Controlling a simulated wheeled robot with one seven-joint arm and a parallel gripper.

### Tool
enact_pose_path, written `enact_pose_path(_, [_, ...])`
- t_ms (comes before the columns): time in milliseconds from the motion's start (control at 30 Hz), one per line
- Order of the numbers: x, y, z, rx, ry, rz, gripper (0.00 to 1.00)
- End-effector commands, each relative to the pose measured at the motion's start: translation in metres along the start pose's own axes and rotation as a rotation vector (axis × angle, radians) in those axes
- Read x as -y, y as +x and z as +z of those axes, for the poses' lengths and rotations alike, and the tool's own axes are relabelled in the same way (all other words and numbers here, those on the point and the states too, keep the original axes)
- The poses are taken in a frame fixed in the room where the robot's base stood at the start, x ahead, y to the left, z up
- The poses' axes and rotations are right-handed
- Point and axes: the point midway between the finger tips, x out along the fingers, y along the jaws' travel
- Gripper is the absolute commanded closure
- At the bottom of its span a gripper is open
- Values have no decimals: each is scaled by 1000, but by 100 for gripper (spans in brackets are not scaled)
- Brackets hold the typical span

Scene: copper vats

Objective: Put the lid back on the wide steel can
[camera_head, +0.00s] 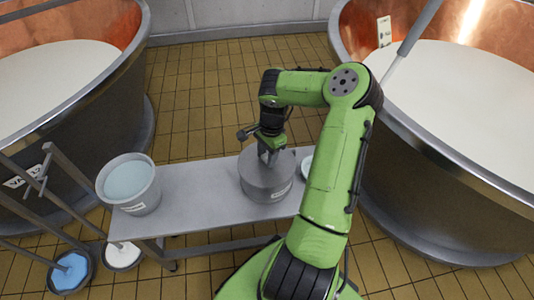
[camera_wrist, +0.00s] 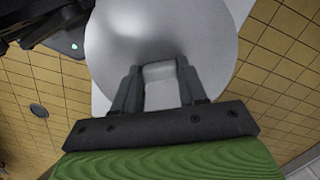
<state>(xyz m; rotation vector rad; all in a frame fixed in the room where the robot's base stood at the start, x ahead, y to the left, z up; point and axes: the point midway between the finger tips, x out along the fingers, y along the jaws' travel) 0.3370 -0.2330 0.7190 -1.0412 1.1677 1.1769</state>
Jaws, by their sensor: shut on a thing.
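The wide steel can (camera_head: 268,186) stands upright on the grey bench, with a small white label low on its side. A round grey lid (camera_head: 250,161) is at its top; I cannot tell whether it is fully seated. My gripper (camera_head: 268,157) points down at the lid's middle. In the wrist view the lid (camera_wrist: 125,40) fills the upper middle as a smooth grey disc. There my gripper (camera_wrist: 160,80) is shut on the lid's pale block-shaped handle (camera_wrist: 160,85). The can's body is hidden below the lid in that view.
The bench (camera_head: 205,190) also bears a bucket of pale liquid (camera_head: 146,202) at its left end and a small pale dish (camera_head: 307,166) behind my arm. Large copper vats of white liquid stand left (camera_head: 100,118) and right (camera_head: 430,170). Blue and white buckets (camera_head: 70,270) sit on the tiled floor.

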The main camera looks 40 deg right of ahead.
Motion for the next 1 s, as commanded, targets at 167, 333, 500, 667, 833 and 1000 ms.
enact_pose_path(167, [0, 0, 0, 0, -1, 0, 89])
enact_pose_path(333, [0, 0, 0, 0, -1, 0, 51])
enact_pose_path(500, [0, 0, 0, 0, -1, 0, 29])
enact_pose_path(667, [0, 0, 0, 0, -1, 0, 29])
enact_pose_path(833, [0, 0, 0, 0, -1, 0, 6])
enact_pose_path(1000, [0, 0, 0, 0, -1, 0, 3])
